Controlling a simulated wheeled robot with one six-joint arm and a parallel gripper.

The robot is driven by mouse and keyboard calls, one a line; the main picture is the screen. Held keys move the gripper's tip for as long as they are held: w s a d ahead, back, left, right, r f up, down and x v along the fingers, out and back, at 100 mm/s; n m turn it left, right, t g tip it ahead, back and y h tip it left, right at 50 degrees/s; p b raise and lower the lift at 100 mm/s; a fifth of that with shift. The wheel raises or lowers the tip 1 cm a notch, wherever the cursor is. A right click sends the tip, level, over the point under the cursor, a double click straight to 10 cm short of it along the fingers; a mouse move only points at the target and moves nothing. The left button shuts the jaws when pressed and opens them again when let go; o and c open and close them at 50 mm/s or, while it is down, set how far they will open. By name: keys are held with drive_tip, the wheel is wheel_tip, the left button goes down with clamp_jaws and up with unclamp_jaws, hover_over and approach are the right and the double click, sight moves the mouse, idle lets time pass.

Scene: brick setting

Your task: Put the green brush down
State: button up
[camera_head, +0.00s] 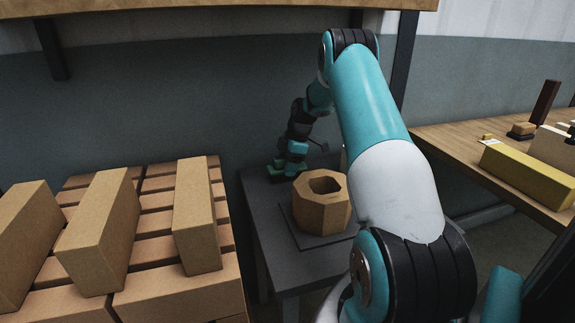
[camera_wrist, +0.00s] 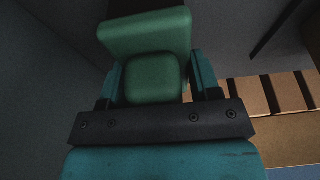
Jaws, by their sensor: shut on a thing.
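The green brush (camera_wrist: 146,35) fills the upper middle of the wrist view, with a broad block and a rounded part nearer the camera. My gripper (camera_wrist: 155,78) is shut on this rounded part, one finger on each side. In the head view my gripper (camera_head: 284,168) is small and dark, low over the back left of the dark grey table (camera_head: 312,268). The brush is hard to tell from the gripper there. I cannot tell whether the brush touches the tabletop.
A brown octagonal block with a hole (camera_head: 322,212) stands on a dark plate on the table, just in front of my gripper. Stacked bricks (camera_head: 105,225) stand at left. A wooden bench (camera_head: 450,140) at right holds a yellow block (camera_head: 528,172). A shelf hangs above.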

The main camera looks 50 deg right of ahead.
drive_tip(key=shift+f, duration=0.25)
drive_tip(key=o, duration=1)
drive_tip(key=p+v, duration=0.1)
drive_tip(key=v, duration=0.7)
drive_tip(key=p+v, duration=0.1)
drive_tip(key=v, duration=0.8)
drive_tip(key=shift+w+d+r, duration=0.1)
drive_tip(key=shift+w+r, duration=0.05)
drive_tip(key=shift+r, duration=0.2)
